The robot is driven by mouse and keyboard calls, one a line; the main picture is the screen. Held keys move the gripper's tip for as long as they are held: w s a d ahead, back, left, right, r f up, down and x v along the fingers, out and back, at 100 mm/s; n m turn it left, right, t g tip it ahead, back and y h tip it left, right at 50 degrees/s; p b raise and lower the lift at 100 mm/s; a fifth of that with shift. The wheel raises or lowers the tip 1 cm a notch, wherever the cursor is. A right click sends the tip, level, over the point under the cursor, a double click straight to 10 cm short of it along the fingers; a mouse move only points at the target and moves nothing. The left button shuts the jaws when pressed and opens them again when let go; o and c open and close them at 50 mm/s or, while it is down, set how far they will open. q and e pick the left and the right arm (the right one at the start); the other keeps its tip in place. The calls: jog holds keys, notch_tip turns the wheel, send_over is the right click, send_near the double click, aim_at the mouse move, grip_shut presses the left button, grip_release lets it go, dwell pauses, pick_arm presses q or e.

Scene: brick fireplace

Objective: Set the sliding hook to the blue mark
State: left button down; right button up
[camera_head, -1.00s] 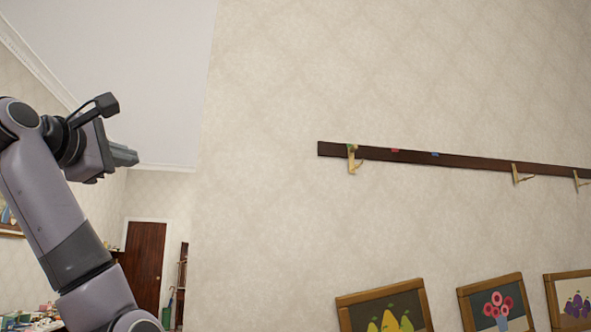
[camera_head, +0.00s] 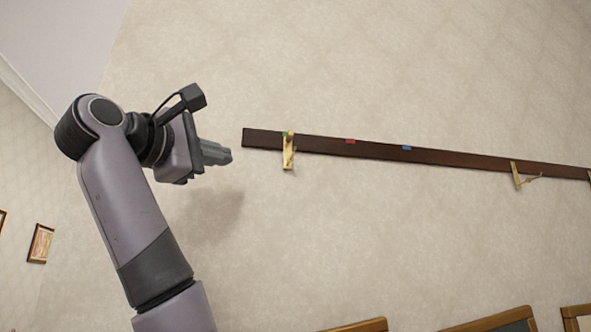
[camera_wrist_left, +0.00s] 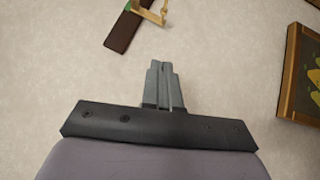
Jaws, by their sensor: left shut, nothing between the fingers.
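A dark wooden rail (camera_head: 452,158) runs along the wall and carries brass hooks. The leftmost hook (camera_head: 288,152) sits near the rail's left end, at a green mark (camera_head: 285,133). A red mark (camera_head: 350,141) and the blue mark (camera_head: 407,148) lie to its right on the rail, with no hook at either. My left gripper (camera_head: 230,156) is shut and empty, just left of the rail's end and apart from it. In the left wrist view its closed fingers (camera_wrist_left: 161,68) point toward the rail's end (camera_wrist_left: 122,32) and the hook (camera_wrist_left: 150,12). My right gripper is not in view.
Another brass hook (camera_head: 517,176) sits farther right on the rail. Framed pictures hang below, their tops at the bottom edge (camera_head: 500,320); one shows at right in the wrist view (camera_wrist_left: 300,75). The wall between rail and pictures is clear.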

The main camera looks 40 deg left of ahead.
pick_arm(q)
jog(key=p, duration=0.5)
send_near(288, 162)
jog(key=w+a, duration=0.3)
jog(key=shift+w+d+r+p, duration=0.15)
jog(key=shift+w+d+r, duration=0.15)
jog(key=shift+w+d, duration=0.25)
jog(key=shift+w+d+r+p, duration=0.15)
jog(key=shift+w+d+r, duration=0.15)
jog(key=shift+w+d, duration=0.25)
jog(key=shift+w, duration=0.15)
